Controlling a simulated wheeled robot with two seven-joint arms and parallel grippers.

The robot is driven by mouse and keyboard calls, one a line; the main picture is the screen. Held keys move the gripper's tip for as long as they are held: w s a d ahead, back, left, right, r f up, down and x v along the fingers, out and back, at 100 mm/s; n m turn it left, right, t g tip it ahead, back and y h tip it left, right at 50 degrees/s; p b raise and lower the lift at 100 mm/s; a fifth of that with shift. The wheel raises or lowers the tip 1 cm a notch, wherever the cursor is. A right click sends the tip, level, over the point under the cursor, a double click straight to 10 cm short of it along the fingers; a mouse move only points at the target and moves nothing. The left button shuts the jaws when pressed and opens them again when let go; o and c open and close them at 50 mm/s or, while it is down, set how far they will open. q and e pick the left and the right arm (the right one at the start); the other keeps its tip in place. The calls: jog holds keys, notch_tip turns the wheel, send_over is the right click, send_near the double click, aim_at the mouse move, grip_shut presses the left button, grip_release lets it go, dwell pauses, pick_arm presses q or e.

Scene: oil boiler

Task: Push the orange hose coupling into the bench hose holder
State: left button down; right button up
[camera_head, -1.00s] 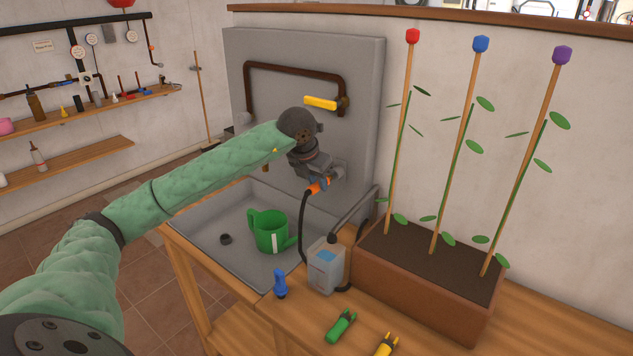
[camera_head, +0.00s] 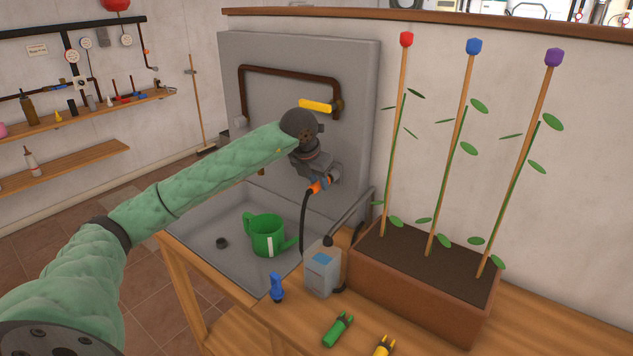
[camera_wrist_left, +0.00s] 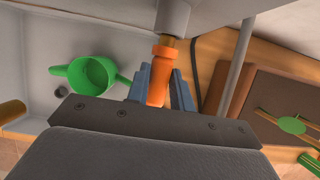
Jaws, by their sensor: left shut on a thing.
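My left gripper (camera_head: 321,181) is at the grey panel behind the sink, shut on the orange hose coupling (camera_head: 316,187). In the left wrist view the coupling (camera_wrist_left: 161,72) sits between the blue-grey fingers (camera_wrist_left: 158,84). Its far end lines up with a brass-coloured piece below a grey cylindrical fitting (camera_wrist_left: 173,17). They look touching or very close; I cannot tell how far one is inside the other. This fitting may be the hose holder, but I cannot be sure. A black hose (camera_head: 303,222) hangs from the coupling towards a grey canister (camera_head: 322,273). My right gripper is not in view.
A green watering can (camera_head: 265,235) stands in the grey sink (camera_head: 200,240). The planter (camera_head: 425,295) with three stakes is to the right. A blue tool (camera_head: 277,287), a green clip (camera_head: 338,329) and a yellow clip (camera_head: 384,346) are on the bench.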

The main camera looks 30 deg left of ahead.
pick_arm(q)
jog(key=shift+w, duration=0.5)
jog(key=c, duration=1.1)
grip_release()
jog(key=shift+c, duration=0.2)
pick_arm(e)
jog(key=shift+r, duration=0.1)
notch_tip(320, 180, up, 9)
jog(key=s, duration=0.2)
pick_arm(q)
jog(key=v, duration=0.1)
jog(key=b+v, duration=0.1)
jog(key=v, duration=0.1)
jog(key=shift+s+f, duration=0.15)
jog(key=shift+s, duration=0.05)
jog(key=s+a+b, duration=0.1)
jog(key=s+b, duration=0.2)
jog(key=s, duration=0.8)
jog(key=shift+s, duration=0.25)
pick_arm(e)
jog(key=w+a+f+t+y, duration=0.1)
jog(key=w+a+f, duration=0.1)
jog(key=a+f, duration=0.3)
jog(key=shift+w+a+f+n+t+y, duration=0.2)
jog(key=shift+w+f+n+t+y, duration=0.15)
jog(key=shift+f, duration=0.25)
